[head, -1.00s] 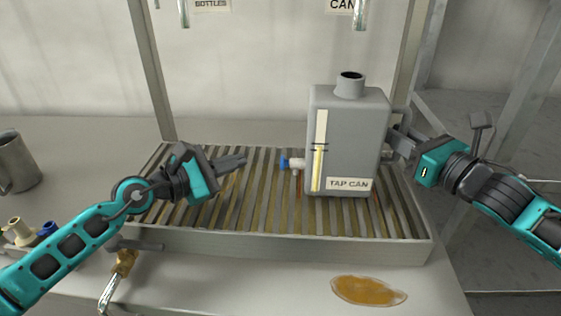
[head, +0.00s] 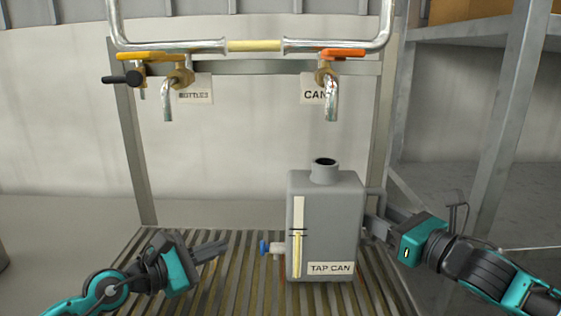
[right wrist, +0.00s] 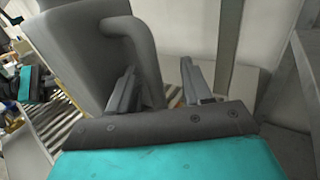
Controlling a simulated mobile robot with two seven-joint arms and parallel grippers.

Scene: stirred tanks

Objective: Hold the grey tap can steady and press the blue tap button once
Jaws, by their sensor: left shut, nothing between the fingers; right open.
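The grey tap can (head: 335,210) stands upright on the slatted rack, with a label reading TAP CAN and a pale level strip on its front. The blue tap button (head: 264,247) sticks out from the can's left side on a white tap. My left gripper (head: 224,246) is shut and empty, left of the button with a gap between. My right gripper (head: 372,222) is open at the can's right side, by its handle. In the right wrist view the can's handle (right wrist: 150,55) rises at the left finger of my right gripper (right wrist: 160,85); I cannot tell whether they touch.
The slatted rack (head: 220,290) lies under the can and my left gripper. Above hang pipes with a yellow-handled tap (head: 172,80) and an orange-handled tap (head: 332,85), over labels. A metal frame post (head: 382,120) stands behind the can, with shelving to the right.

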